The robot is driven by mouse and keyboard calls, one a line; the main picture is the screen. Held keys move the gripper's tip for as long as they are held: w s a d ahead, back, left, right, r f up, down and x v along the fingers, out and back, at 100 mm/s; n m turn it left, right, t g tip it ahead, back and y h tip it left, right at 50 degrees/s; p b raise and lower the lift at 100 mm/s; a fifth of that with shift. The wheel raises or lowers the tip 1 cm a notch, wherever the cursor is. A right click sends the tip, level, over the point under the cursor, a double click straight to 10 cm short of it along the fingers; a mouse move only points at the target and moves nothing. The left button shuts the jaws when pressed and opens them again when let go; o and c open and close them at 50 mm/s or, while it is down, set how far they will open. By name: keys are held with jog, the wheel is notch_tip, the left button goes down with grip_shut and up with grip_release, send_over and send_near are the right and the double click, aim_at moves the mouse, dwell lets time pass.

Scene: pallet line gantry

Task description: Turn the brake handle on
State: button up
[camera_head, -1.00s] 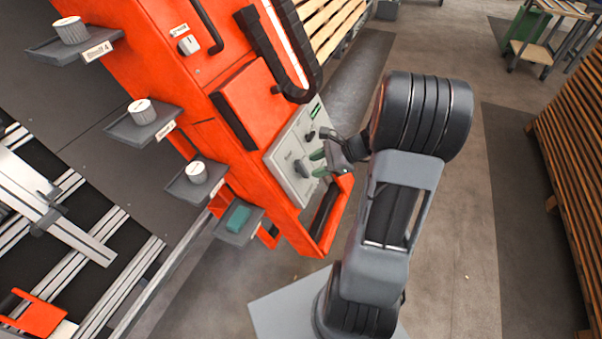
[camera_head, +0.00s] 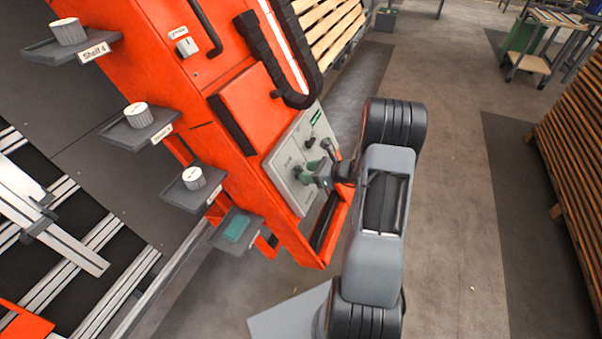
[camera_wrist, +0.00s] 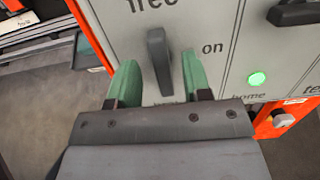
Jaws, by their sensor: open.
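The brake handle (camera_wrist: 159,62) is a dark grey lever on a light grey panel (camera_wrist: 218,50) in the wrist view. It stands upright, its upper end toward the word "free"; the word "on" is to its right. My gripper (camera_wrist: 158,78) is open, with one green fingertip on each side of the handle and a visible gap on both sides. A label below the handle is mostly hidden by my gripper. In the head view my gripper (camera_head: 317,172) is at the lower part of the panel (camera_head: 281,160) on the orange column and partly covers it.
A green lamp (camera_wrist: 256,78) marked "home" and another dark handle (camera_wrist: 296,12) are right of the brake handle. Small shelves with knobs (camera_head: 193,178) stick out left of the orange column (camera_head: 240,100). A slatted wooden stack (camera_head: 570,160) stands at the right; floor between is clear.

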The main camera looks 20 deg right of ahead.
jog(key=shift+x, duration=1.5)
grip_shut()
